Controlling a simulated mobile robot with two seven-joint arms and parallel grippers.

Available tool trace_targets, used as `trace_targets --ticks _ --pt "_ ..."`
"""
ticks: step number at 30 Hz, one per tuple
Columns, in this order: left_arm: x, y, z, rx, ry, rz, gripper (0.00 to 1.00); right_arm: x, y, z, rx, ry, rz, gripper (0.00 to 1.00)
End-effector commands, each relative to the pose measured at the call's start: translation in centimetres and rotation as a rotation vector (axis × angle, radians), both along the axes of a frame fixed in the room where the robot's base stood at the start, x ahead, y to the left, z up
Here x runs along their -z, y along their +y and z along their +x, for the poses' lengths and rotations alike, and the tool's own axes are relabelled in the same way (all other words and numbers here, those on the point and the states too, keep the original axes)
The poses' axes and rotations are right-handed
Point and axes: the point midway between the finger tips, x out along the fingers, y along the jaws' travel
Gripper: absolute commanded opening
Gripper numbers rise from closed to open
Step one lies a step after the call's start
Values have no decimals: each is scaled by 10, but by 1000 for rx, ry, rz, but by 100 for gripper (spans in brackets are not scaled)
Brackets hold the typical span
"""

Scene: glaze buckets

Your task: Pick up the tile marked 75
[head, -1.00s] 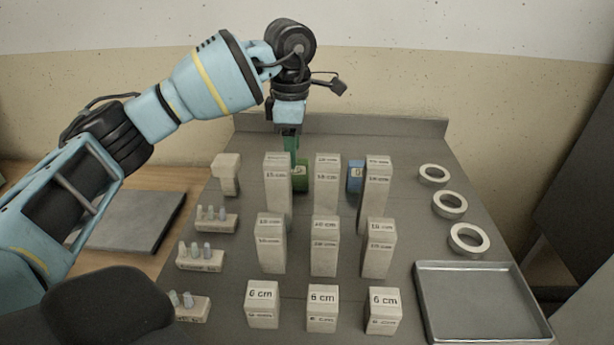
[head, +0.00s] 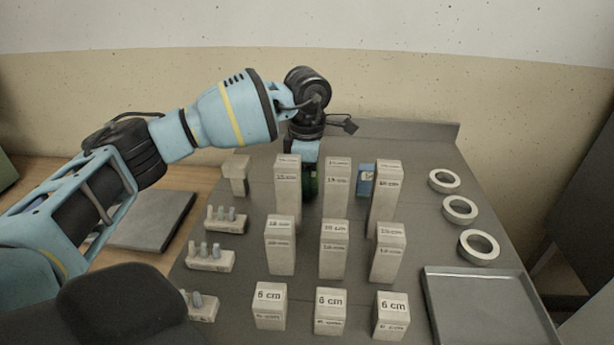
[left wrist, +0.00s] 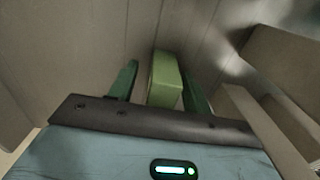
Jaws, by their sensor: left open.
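No tile with a readable 75 shows. A light green block (left wrist: 166,78) stands between the two dark green fingers of my left gripper (left wrist: 161,72) in the left wrist view. The fingers are open, with a gap visible on each side of the block. In the head view my left gripper (head: 310,178) is low behind the back row of tall blocks, which hide most of its fingers and the green block. A blue block (head: 366,180) with a small unreadable label stands to the right, partly hidden. My right gripper is not in view.
Tall pale blocks (head: 287,190), (head: 336,190), (head: 385,198) stand close in front of the gripper, with shorter blocks (head: 271,305) nearer. Rings (head: 479,247) and a metal tray (head: 484,272) are at right. Small peg racks (head: 211,262) are at left.

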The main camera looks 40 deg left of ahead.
Motion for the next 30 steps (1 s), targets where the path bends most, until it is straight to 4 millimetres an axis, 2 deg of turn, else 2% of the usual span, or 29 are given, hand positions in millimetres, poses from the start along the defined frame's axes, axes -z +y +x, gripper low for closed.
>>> trace_targets --ticks 7,18,26,30 --pt "1 0 0 1 -1 1 48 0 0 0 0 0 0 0" --pt "1 0 0 0 -1 0 0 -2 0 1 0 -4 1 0" --pt "-1 0 0 0 -3 -1 0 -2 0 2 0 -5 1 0" --pt "-12 0 1 0 -5 -2 0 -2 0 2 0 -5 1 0"
